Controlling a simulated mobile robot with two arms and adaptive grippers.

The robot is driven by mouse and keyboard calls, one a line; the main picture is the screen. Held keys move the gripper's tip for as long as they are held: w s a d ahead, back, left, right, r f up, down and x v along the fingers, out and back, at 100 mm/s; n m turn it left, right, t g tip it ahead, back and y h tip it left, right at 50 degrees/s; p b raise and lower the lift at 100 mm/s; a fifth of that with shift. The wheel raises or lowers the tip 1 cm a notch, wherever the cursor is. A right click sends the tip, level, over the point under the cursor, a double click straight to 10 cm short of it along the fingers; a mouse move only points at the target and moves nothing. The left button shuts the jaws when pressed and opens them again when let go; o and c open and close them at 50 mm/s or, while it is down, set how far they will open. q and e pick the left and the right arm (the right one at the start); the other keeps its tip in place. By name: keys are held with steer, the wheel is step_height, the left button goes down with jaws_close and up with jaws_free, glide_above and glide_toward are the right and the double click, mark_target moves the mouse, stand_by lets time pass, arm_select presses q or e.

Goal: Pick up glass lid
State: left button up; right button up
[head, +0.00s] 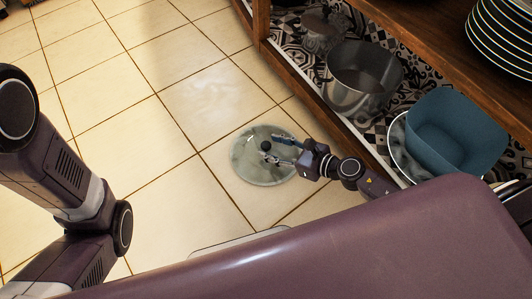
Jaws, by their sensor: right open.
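The glass lid (250,173) is a round, see-through disc with a dark knob (266,146) at its middle. It appears low over or on the tiled floor; I cannot tell whether it touches the tiles. My right gripper (273,149) reaches in from the right above the lid. Its two fingers are apart and lie near the knob, one on the far side and one on the near side. I cannot tell whether they touch it. My left arm shows at the left edge, but its gripper is out of view.
Wooden open shelving (292,68) stands at the right. Its lower shelf holds a metal pot (342,98), a blue square bowl (440,137) on a white plate (396,150), and patterned lining. Stacked plates (497,38) sit higher up. The tiled floor (150,125) left of the lid is clear.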

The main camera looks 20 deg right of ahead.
steer(key=shift+x, duration=1.4)
jaws_close()
